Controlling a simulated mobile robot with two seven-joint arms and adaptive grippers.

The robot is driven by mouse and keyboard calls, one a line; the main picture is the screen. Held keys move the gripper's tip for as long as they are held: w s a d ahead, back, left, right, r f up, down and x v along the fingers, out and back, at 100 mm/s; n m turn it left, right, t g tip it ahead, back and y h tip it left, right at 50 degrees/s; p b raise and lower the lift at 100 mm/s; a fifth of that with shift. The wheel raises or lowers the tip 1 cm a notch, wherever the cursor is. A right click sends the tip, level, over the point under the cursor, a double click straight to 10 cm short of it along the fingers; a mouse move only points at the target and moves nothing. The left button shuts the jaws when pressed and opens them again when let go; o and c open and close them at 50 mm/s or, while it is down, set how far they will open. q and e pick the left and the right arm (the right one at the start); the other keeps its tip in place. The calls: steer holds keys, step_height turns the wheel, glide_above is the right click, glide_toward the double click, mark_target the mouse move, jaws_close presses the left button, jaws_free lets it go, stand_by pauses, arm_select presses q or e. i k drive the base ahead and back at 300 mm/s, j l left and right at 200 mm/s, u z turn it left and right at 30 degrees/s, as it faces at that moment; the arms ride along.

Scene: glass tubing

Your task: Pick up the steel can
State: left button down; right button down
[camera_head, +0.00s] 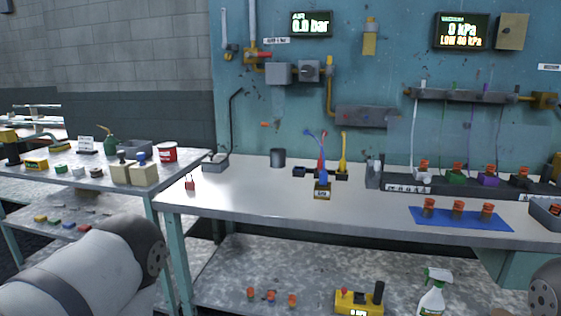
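A dark grey metal can (278,158), which looks like the steel can, stands upright at the back of the main workbench (250,205), near the teal wall panel. Nothing covers it, and no gripper is near it. A white link of my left arm fills the lower left corner, but my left gripper is out of view. Only a small dark piece of my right arm shows at the lower right edge, and my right gripper is out of view.
A grey tray (215,164) lies left of the can; small coloured tools (322,185) stand to its right. A blue mat (460,221) holds orange-capped pieces. A side table (100,182) at left is crowded. The bench in front of the can is mostly clear.

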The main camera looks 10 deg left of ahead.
mark_target(278, 155)
steer(key=j+z, duration=0.3)
steer(key=j, duration=0.2)
steer(key=i+j+z, duration=0.1)
steer(key=j+z, duration=0.25)
steer(key=j, duration=0.2)
steer(key=j+z, duration=0.3)
steer(key=j, duration=0.25)
steer(key=k+j+z, duration=0.15)
steer(key=j+z, duration=0.15)
steer(key=j, duration=0.2)
steer(key=k+j+z, duration=0.15)
steer(key=j+z, duration=0.2)
steer(key=j, duration=0.15)
